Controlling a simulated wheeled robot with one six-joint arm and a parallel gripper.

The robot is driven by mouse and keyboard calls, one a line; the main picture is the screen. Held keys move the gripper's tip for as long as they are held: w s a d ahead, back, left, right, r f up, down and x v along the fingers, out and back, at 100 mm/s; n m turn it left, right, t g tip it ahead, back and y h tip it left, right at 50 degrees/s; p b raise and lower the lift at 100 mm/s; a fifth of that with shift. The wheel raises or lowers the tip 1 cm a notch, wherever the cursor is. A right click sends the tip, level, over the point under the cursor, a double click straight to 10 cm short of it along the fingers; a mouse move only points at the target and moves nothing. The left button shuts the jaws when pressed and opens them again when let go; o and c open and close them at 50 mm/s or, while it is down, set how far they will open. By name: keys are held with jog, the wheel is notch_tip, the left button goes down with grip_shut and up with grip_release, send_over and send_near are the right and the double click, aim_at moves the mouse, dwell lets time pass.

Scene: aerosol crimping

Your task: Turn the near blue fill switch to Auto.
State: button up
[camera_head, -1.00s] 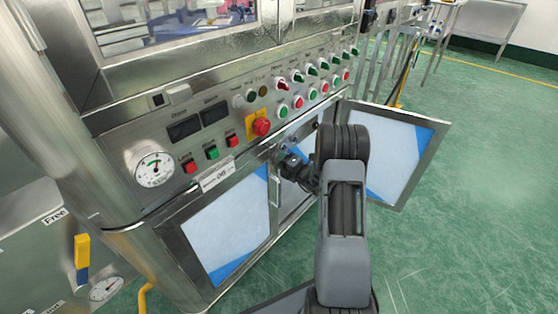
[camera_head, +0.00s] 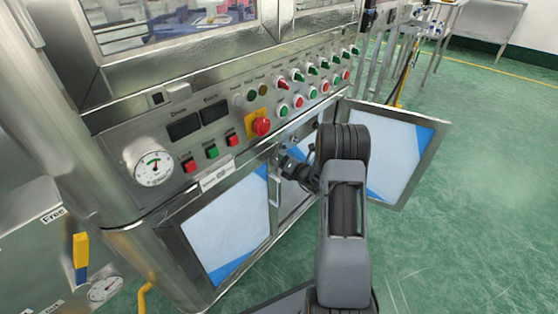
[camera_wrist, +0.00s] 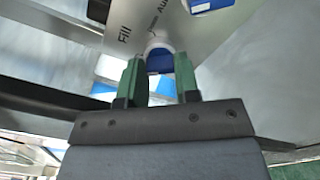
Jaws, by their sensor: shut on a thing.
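The near blue fill switch (camera_wrist: 158,60) shows in the wrist view as a blue knob on a white collar, between my green fingertips. My gripper (camera_wrist: 158,66) is shut on it.
A second blue-and-white part (camera_wrist: 208,4) sits at the wrist view's top edge. An open cabinet door (camera_head: 438,150) stands just right of my arm, and a closed door (camera_head: 228,228) is to the left. The button panel (camera_head: 200,150) is above. Green floor is clear at right.

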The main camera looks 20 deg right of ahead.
jog(key=shift+n, duration=0.6)
jog(key=o, duration=0.9)
